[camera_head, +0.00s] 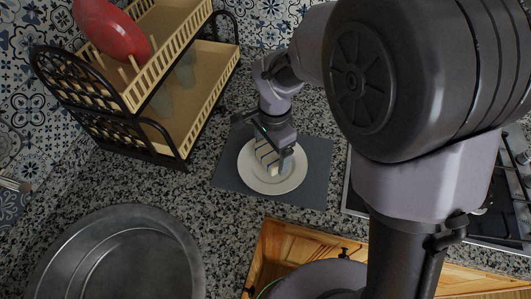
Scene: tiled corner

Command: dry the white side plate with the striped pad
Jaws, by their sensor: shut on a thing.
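The white side plate (259,183) lies on a dark grey mat (316,176) on the speckled counter. My gripper (270,150) is over the plate, shut on the striped pad (267,158). The pad has light and dark stripes and is at the plate's upper middle. It looks to be at or just above the plate; I cannot tell if it touches. Part of the pad and the plate's upper edge are hidden by my gripper.
A two-tier dish rack (190,112) with a red plate (110,30) stands at the upper left. A round metal basin (180,238) is at the lower left. A hob (490,222) is at the right, partly behind my arm. Speckled counter is free between the basin and the mat.

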